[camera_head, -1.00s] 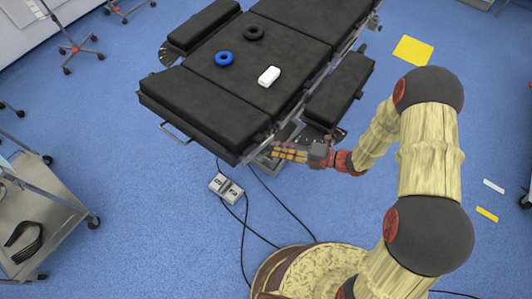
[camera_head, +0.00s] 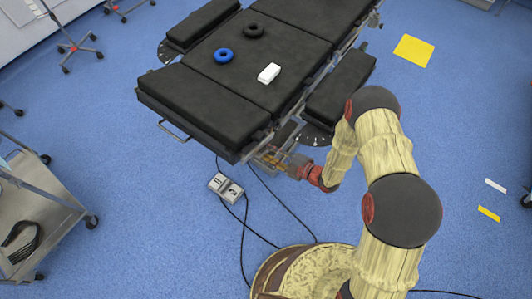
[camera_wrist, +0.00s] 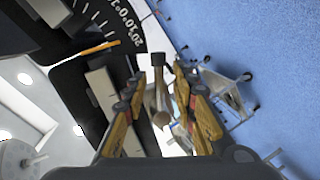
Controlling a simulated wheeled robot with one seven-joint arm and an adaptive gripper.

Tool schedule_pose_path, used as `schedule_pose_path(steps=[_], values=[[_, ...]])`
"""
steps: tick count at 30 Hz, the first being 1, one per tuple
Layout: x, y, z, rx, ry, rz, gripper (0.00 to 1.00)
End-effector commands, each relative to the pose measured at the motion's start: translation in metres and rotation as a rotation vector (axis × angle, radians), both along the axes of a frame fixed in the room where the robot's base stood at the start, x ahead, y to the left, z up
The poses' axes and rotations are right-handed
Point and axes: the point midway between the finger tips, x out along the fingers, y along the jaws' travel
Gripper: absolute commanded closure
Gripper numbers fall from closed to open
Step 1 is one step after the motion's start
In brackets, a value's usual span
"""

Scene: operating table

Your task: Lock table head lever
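The operating table (camera_head: 205,105) has black pads, and its near corner is beside my gripper (camera_head: 268,160). In the wrist view, my gripper (camera_wrist: 160,76) is open, with one yellow finger on each side of a lever-like part. This part, which looks like the head lever (camera_wrist: 161,118), has a brownish rounded end and a dark block beyond it. It lies between the fingers with gaps visible on both sides. Whether any contact is made deeper in cannot be told. In the head view the lever is too small to make out.
A dial with an angle scale (camera_wrist: 127,27) and an orange pointer (camera_wrist: 92,51) lie left of the fingers. A blue ring (camera_head: 223,56), a black ring (camera_head: 253,30) and a white box (camera_head: 269,73) lie on the table. A foot pedal (camera_head: 226,187) with cables is on the floor.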

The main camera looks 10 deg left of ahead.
Motion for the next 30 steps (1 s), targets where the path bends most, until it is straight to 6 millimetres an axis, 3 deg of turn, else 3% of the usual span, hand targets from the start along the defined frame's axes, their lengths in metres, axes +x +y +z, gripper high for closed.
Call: schedule_pose_path(steps=[11,25,30], values=[[0.0023,0.0061,-0.0007,0.0,0.0,0.0,0.72],[0.0021,0.0058,-0.0008,0.0,0.0,0.0,0.99],[0.0021,0.0058,-0.0008,0.0,-0.001,0.0,1.0]])
